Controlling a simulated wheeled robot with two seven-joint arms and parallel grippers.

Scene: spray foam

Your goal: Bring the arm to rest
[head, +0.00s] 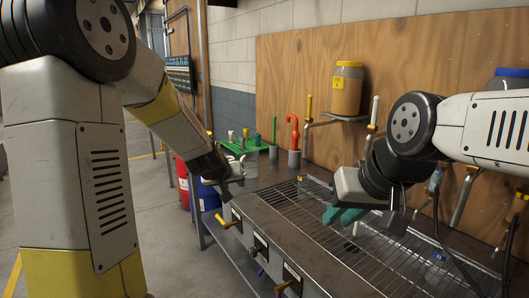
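My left arm comes in from the left, large and close. Its gripper (228,186) hangs low beside the left end of the metal bench; its fingers are small and dark, and I cannot tell whether they are open or shut. My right arm reaches in from the right. Its gripper (348,215) points down over the wire grate (290,205), with teal at its fingertip. Its fingers are partly hidden, so the opening between them is unclear. I see nothing clearly held in either gripper.
A green rack (243,146) and a red hooked tool in a holder (293,135) stand at the bench's far end. A yellow-lidded jar (347,88) sits on a wall shelf. Red (182,183) and blue (208,196) drums stand behind my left gripper.

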